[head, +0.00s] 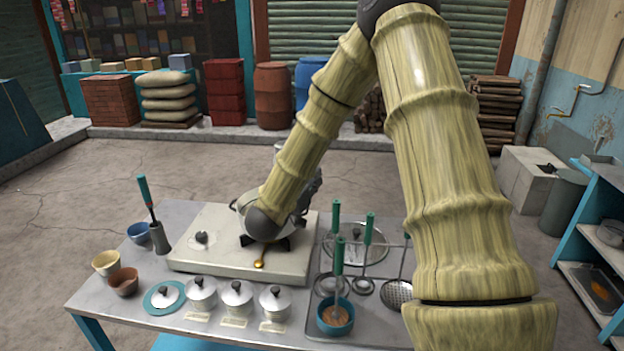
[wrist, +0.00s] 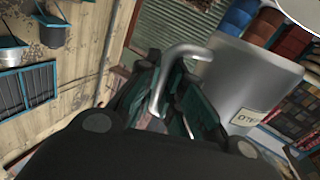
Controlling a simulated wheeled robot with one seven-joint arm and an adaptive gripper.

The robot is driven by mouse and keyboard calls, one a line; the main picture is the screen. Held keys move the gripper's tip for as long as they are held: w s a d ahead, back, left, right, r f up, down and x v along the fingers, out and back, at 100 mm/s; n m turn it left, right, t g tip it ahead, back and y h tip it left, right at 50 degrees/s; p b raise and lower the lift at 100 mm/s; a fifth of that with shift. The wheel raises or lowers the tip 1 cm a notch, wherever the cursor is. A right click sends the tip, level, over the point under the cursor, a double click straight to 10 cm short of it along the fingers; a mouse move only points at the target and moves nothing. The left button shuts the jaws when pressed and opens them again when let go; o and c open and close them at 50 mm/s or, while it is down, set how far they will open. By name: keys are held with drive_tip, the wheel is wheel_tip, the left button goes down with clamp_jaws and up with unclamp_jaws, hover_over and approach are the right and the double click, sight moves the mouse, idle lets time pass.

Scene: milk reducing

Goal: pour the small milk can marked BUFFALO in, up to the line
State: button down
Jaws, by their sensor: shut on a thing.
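My gripper (wrist: 170,100) is shut on the bent metal handle of a grey metal can (wrist: 250,75) in the wrist view. The can looks strongly tilted there. It bears a pale label whose lettering I cannot read surely, so I cannot tell if it says BUFFALO. In the head view my arm hides most of the gripper and can; a bit of grey metal (head: 290,157) shows behind the arm, above the pan. A round metal pan (head: 238,203) sits on the pale stove (head: 205,262), partly covered by my arm. Its inside, any line and any milk flow are hidden.
Three small lidded pots (head: 237,293) with labels stand at the table's front, beside a lid on a teal ring (head: 163,296). Bowls (head: 124,281) stand left.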

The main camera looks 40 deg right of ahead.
drive_tip(key=shift+s+d+r+n+p, duration=0.1)
drive_tip(key=shift+s+r+n+p, duration=0.15)
drive_tip(key=shift+r+n+p, duration=0.5)
drive_tip(key=shift+s+d+r+n+p, duration=0.1)
drive_tip(key=shift+s+r+n+p, duration=0.3)
drive_tip(key=shift+p, duration=0.65)
drive_tip(key=shift+s+d+r+n+p, duration=0.1)
drive_tip(key=shift+s+r+n+p, duration=0.05)
drive_tip(key=shift+r+n+p, duration=0.65)
idle(0.6)
drive_tip(key=shift+f+n, duration=0.25)
drive_tip(key=shift+f, duration=0.2)
drive_tip(key=shift+s+f+n+p, duration=0.2)
drive_tip(key=shift+f+n+p, duration=0.25)
drive_tip(key=shift+n+p, duration=0.35)
drive_tip(key=shift+w+r+n+p, duration=0.15)
drive_tip(key=shift+n+p, duration=0.55)
drive_tip(key=shift+n, duration=0.6)
drive_tip(key=shift+w+a+r+n+p, duration=0.15)
drive_tip(key=shift+w+r+n+p, duration=0.25)
drive_tip(key=shift+n+p, duration=0.7)
drive_tip(key=shift+w+a+r+n+p, duration=0.15)
drive_tip(key=shift+w+r+n+p, duration=0.4)
drive_tip(key=shift+p, duration=0.9)
